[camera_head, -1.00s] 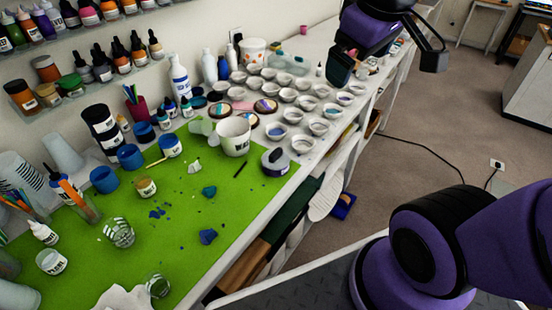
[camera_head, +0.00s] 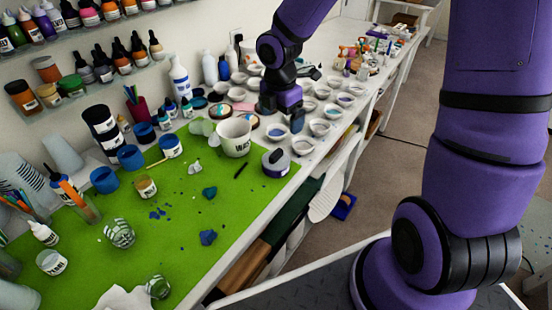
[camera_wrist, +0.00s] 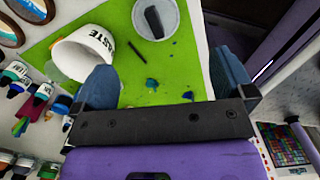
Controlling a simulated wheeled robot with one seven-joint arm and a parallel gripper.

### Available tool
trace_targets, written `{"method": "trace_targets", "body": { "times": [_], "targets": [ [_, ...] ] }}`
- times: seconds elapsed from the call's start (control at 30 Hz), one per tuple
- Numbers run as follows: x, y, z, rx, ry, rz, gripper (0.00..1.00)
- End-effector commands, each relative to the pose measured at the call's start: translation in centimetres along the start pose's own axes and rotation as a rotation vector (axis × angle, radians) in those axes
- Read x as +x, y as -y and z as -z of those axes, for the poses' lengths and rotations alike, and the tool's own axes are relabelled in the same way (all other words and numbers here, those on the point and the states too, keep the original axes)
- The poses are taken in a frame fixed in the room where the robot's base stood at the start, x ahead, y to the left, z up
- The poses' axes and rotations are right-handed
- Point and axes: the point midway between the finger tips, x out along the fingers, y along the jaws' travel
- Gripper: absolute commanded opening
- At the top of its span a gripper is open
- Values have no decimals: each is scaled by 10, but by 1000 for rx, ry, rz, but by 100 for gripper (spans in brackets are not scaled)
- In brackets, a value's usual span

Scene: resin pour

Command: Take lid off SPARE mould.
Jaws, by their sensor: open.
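A small grey-topped round container (camera_head: 276,161) stands at the right edge of the green mat, in front of the white cups. It has a dark patch or knob on top, and I cannot read its label, so I cannot tell if it is the SPARE mould. In the wrist view the container (camera_wrist: 150,20) shows at the top, ahead of the fingers. My gripper (camera_head: 281,112) is open and empty, pointing down above the cups behind the container. In the wrist view my gripper (camera_wrist: 164,72) has its two blue-grey fingers wide apart with nothing between them.
A white WASTE tub (camera_head: 234,138) stands left of the container; it is close by the left finger in the wrist view (camera_wrist: 82,54). Several small white cups (camera_head: 302,146) crowd the bench behind. The green mat (camera_head: 215,260) has blue scraps and free room at front.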

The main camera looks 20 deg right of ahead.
Motion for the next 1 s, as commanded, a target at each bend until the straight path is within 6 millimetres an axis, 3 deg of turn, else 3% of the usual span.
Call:
{"method": "trace_targets", "body": {
  "times": [0.1,0.3,0.6,0.87,1.0],
  "targets": [
    [20,-9,7,-114,-40,8,100],
    [35,-15,12,-198,-67,6,100],
    [76,-14,15,-201,-68,8,100],
    [94,-13,16,-200,-67,7,100],
    [113,-12,15,-200,-68,9,100]
  ]
}}
